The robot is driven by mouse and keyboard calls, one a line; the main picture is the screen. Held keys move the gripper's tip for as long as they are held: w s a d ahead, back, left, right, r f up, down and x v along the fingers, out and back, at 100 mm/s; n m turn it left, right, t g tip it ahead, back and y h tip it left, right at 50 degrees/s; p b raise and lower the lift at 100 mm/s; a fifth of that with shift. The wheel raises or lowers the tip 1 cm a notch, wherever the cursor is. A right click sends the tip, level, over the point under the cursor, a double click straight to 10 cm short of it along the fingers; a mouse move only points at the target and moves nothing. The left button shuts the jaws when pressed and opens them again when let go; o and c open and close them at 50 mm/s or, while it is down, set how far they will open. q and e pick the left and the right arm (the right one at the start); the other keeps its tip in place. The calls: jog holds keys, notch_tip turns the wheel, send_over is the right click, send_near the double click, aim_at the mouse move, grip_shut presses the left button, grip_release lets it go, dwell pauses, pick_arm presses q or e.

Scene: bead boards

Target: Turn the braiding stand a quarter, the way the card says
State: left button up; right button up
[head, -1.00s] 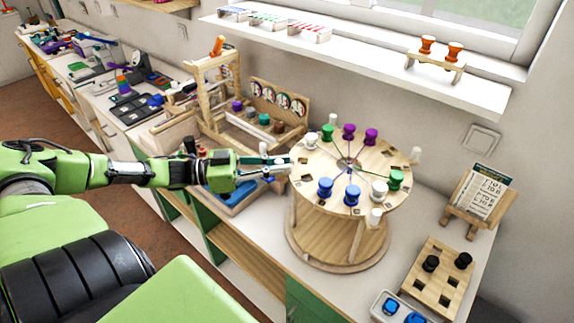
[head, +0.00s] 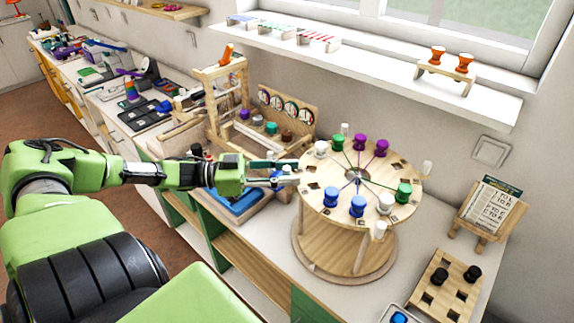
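The braiding stand (head: 345,252) is a round wooden drum on the counter. Blue, white, green and purple bobbins sit around its top, with threads meeting at the centre. My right gripper is out of view.
A wooden block with holes and two black bobbins (head: 432,302) lies at front right. A wooden loom frame (head: 222,100) and a rack with round dials (head: 288,108) stand behind left. A shelf (head: 380,75) with orange spools runs above.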

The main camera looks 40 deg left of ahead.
pick_arm(q)
jog(key=v, duration=1.2)
dwell(0.7)
